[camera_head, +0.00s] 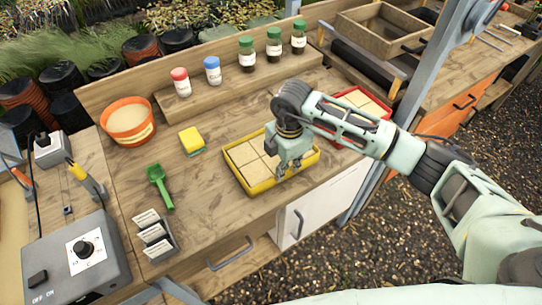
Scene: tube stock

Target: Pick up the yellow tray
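The yellow tray (252,189) lies flat on the wooden workbench, right of the middle of the bench top. It holds several square tan blocks in rows. My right gripper (288,172) points down over the tray's right part, close to its near rim. Its two fingers look apart, one on either side of a small gap. I cannot tell whether they touch the rim. The gripper and wrist hide part of the tray's right side. My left gripper is not in view.
A red tray (341,104) lies behind my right forearm. A yellow sponge (191,139), green scoop (160,186), orange bowl (129,122) and label holder (155,238) stand to the left. Several capped bottles line a raised shelf behind. Bare bench lies left of the yellow tray.

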